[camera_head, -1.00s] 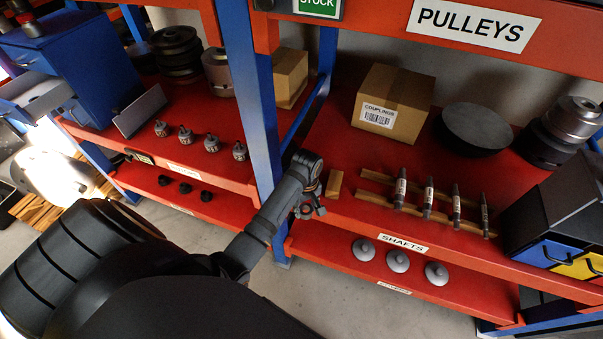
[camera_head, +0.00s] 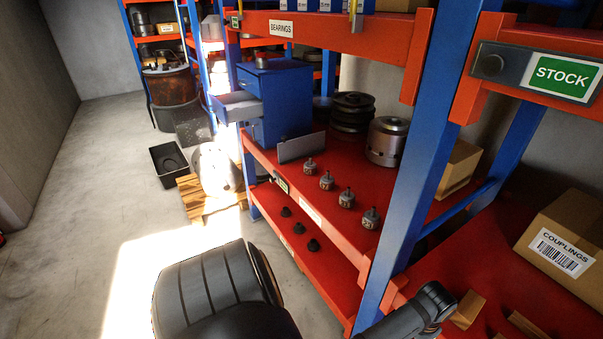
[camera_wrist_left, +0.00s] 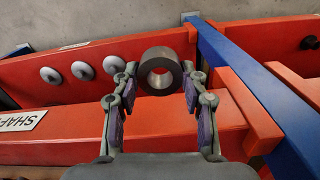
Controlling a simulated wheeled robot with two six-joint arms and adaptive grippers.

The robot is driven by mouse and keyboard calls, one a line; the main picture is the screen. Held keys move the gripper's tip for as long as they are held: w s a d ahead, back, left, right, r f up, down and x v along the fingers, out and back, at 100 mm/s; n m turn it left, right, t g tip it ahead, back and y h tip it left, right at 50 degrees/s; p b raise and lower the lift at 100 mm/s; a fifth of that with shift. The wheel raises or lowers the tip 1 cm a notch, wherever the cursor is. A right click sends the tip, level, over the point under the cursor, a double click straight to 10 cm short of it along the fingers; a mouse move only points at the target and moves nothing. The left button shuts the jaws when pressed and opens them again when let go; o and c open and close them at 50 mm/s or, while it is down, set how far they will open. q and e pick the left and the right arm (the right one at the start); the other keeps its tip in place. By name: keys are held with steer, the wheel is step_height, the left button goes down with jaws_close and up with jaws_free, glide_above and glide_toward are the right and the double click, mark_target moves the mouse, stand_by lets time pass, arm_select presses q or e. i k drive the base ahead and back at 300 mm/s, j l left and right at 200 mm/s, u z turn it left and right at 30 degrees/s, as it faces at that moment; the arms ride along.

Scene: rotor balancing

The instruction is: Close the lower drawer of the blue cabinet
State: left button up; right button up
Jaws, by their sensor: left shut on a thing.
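The blue cabinet (camera_head: 285,108) stands on the red shelf left of centre in the head view. Its lower drawer (camera_head: 238,107) is pulled out to the left, showing a light grey inside. The wrist view shows my left gripper (camera_wrist_left: 160,70) with its fingers on both sides of a dark grey hollow cylinder (camera_wrist_left: 160,52), shut on it. That gripper is over the front of the red shafts rack, well away from the cabinet. My right gripper is not in view.
A grey plate (camera_head: 301,147) stands in front of the cabinet, with several small fittings (camera_head: 327,181) beside it. A blue post (camera_head: 408,150) rises between the bays. A pallet (camera_head: 205,203) and black tray (camera_head: 170,163) lie on the floor. Open floor (camera_head: 90,200) is at left.

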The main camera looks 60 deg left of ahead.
mark_target(251, 107)
steer(key=j+u, duration=0.25)
steer(key=j, duration=0.35)
steer(key=j+u, duration=0.3)
steer(key=j, duration=0.35)
steer(key=j+u, duration=0.25)
steer(key=j, duration=0.35)
steer(key=i+j+u, duration=0.25)
steer(key=j, duration=0.3)
steer(key=k+j, duration=0.05)
